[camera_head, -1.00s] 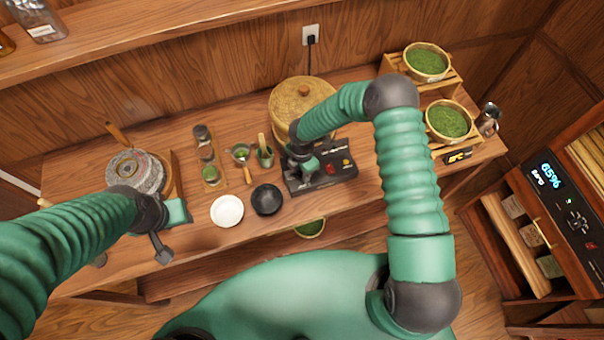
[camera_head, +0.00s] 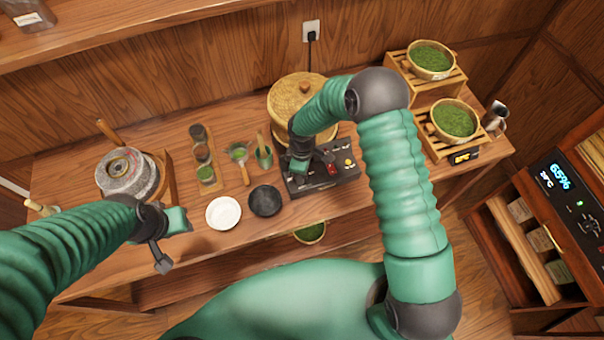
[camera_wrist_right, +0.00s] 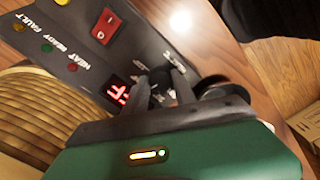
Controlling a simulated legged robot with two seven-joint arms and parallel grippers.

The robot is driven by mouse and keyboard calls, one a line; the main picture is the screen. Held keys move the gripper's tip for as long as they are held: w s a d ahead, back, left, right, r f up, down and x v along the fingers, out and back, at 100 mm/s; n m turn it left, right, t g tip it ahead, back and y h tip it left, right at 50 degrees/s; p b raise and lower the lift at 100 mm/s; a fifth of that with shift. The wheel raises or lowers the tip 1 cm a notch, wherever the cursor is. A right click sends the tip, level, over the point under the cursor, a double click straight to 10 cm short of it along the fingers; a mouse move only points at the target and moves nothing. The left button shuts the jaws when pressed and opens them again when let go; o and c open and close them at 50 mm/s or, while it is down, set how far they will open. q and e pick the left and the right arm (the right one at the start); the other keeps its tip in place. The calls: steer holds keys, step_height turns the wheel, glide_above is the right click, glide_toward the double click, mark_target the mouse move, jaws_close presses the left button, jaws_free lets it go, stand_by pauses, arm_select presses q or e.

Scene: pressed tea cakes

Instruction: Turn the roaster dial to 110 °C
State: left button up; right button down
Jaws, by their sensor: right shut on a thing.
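The roaster's dark control panel (camera_head: 335,178) stands on the table in front of the round woven roaster drum (camera_head: 303,95). My right gripper (camera_head: 299,166) is at the left part of the panel and hides the dial in the head view. In the right wrist view, my right gripper (camera_wrist_right: 168,86) has its dark fingers shut on the dark dial (camera_wrist_right: 160,98), which is mostly hidden. A red lit display (camera_wrist_right: 118,92) sits beside the fingers, its digits partly covered and unreadable. My left gripper (camera_head: 168,240) hangs over the table's front left, away from the panel; its jaw gap is unclear.
A red switch (camera_wrist_right: 106,26) and small lamps are on the panel. A white bowl (camera_head: 223,213) and a black bowl (camera_head: 265,201) stand left of the panel. A stone mill (camera_head: 122,172) is at far left. Baskets of green leaves (camera_head: 431,59) stand on wooden racks at right.

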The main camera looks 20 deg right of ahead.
steer(key=m+b, duration=0.1)
steer(key=m, duration=0.3)
steer(key=shift+w+m+b, duration=0.15)
steer(key=shift+m+b, duration=0.6)
steer(key=shift+m, duration=1.25)
steer(key=c, duration=1.3)
jaws_free()
steer(key=shift+c, duration=0.2)
steer(key=o, duration=0.3)
step_height(320, 180, up, 17)
steer(key=b, duration=0.2)
steer(key=shift+f+b, duration=0.15)
steer(key=shift+b, duration=0.15)
